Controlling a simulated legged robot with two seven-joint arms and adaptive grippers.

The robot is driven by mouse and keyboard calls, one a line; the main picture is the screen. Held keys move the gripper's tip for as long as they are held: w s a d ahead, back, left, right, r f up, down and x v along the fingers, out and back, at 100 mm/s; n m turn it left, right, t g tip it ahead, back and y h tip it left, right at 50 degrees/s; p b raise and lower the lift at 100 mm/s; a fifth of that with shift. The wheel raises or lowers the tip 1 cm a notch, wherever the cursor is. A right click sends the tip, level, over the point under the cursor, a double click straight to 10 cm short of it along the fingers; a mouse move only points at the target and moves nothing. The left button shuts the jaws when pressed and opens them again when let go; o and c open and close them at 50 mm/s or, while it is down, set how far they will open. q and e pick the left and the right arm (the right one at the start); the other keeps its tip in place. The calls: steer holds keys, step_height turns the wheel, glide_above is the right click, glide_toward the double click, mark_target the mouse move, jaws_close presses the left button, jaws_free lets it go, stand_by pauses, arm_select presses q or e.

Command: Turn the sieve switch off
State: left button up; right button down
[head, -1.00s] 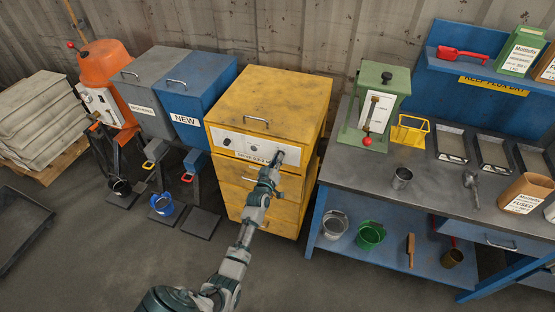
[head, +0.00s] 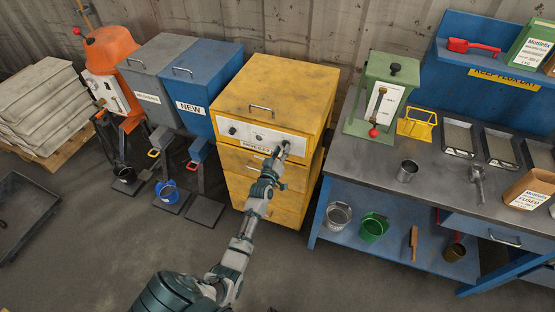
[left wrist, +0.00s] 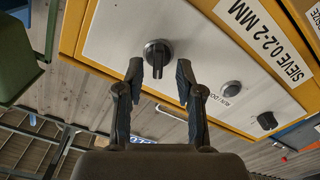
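The yellow sieve cabinet (head: 275,92) stands in the middle of the head view, with a white control panel (head: 245,133) on its front. In the left wrist view, a large black rotary switch (left wrist: 157,53) sits on the panel (left wrist: 115,35), its raised grip pointing down the picture. My left gripper (head: 285,147) is at the panel's right end. In the left wrist view, its two fingers (left wrist: 159,76) are apart, with the switch between and just beyond the tips; I cannot tell whether they touch it. My right gripper is not in view.
A small grey button (left wrist: 231,88) and a black knob (left wrist: 267,121) sit farther along the panel. A blue workbench (head: 345,165) with a green device (head: 393,68) stands close on the right. Blue (head: 200,75) and grey (head: 150,60) bins stand left. Floor in front is open.

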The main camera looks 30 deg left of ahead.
arm_select(q)
steer(key=v, duration=1.1)
steer(key=shift+d+f, duration=0.1)
steer(key=s+d+f+m+g+h, duration=0.25)
steer(key=s+d+f+g, duration=0.2)
steer(key=f, duration=0.75)
steer(key=s+d+f+m+g+h, duration=0.1)
steer(key=s+d+f+m+g, duration=0.2)
steer(key=s+d+f, duration=0.55)
steer(key=s+d+f+m+g, duration=0.2)
steer(key=s+f+g, duration=0.2)
steer(key=s+f, duration=0.6)
steer(key=s+d+f+m+g, duration=0.2)
steer(key=s+f+m+g, duration=0.1)
steer(key=s+f, duration=0.7)
steer(key=s+g, duration=0.1)
steer(key=s, duration=0.3)
steer(key=shift+d+h+p, duration=0.2)
steer(key=shift+h+p, duration=0.15)
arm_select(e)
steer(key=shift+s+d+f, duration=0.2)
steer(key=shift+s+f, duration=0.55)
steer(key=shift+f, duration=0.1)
arm_select(q)
steer(key=shift+s+m, duration=0.15)
steer(key=shift+m, duration=0.1)
